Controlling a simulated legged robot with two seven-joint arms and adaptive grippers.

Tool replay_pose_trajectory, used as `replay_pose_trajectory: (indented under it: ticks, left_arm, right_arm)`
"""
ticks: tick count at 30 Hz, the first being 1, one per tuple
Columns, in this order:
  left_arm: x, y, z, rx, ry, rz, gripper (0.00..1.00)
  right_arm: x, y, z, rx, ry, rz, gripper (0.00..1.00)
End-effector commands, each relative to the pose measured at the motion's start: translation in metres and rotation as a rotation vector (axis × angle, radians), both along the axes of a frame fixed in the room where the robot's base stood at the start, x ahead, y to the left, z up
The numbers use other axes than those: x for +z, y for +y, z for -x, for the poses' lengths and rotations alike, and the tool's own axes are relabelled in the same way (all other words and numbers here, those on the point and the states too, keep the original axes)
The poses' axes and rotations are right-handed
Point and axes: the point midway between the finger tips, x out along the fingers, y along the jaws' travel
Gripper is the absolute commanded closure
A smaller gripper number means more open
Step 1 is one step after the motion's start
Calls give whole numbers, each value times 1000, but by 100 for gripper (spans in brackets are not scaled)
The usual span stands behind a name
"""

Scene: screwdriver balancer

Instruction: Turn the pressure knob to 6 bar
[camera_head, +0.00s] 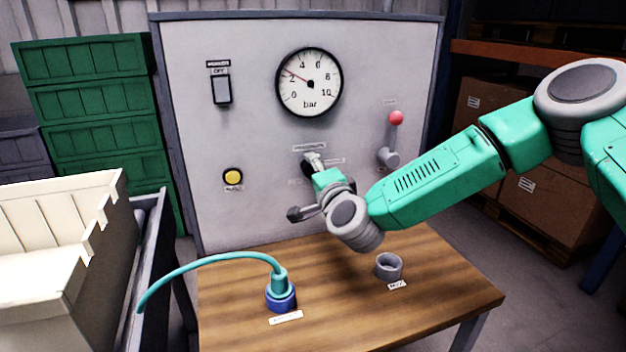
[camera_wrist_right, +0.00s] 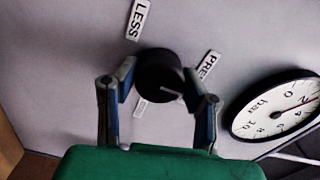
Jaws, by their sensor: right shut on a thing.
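The black round pressure knob (camera_wrist_right: 158,72) sits on the grey panel, with a white pointer line on its face, between my fingers in the right wrist view. My right gripper (camera_wrist_right: 164,88) is shut on it, one finger on each side. In the head view the right gripper (camera_head: 313,163) reaches the panel below the gauge and hides most of the knob. The round pressure gauge (camera_head: 310,98) has a red needle pointing a little above 2 bar; it also shows in the right wrist view (camera_wrist_right: 275,104). My left gripper is not in view.
The panel also carries a rocker switch (camera_head: 222,90), a yellow button (camera_head: 233,177) and a red-tipped lever (camera_head: 396,118). On the wooden table (camera_head: 345,315) are a blue connector with a teal hose (camera_head: 280,290) and a grey ring (camera_head: 389,266). A cream crate (camera_head: 60,225) stands left.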

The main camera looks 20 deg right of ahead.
Motion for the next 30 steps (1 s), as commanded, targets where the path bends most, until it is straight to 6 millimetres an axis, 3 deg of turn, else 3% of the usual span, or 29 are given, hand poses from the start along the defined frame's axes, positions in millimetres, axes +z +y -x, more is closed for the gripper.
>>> replay_pose_trajectory:
  ticks: [1,30]
  left_arm:
    - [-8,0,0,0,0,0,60]
    - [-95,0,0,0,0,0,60]
  right_arm:
    - [-11,0,2,3,17,-42,91]
    - [-15,1,1,-4,52,-963,91]
